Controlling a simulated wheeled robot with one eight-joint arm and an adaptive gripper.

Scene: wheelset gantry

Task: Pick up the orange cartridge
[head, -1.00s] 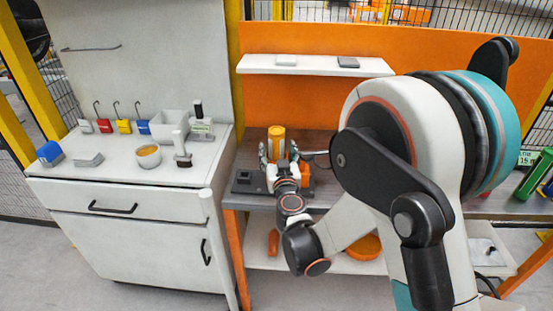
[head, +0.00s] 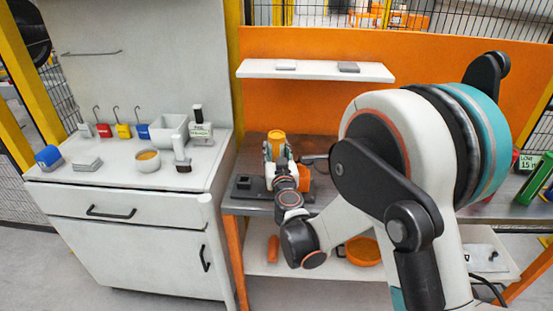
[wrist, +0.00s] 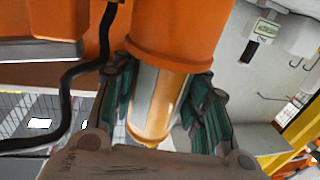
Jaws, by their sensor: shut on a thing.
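The orange cartridge (head: 277,138) stands roughly upright over the grey workbench in the head view, its orange top showing above my fingers. My gripper (head: 278,153) is shut on it, with a finger on each side. The wrist view shows the cartridge's orange part and clear amber body (wrist: 152,112) between the green-padded fingers of my gripper (wrist: 160,110). My wrist hides the cartridge's lower part in the head view, so I cannot tell whether it touches anything below.
A white shelf (head: 315,68) hangs behind. The white cabinet (head: 115,178) at left bears a bowl (head: 147,160), a bin and small tools. A black cable (wrist: 75,80) runs close by.

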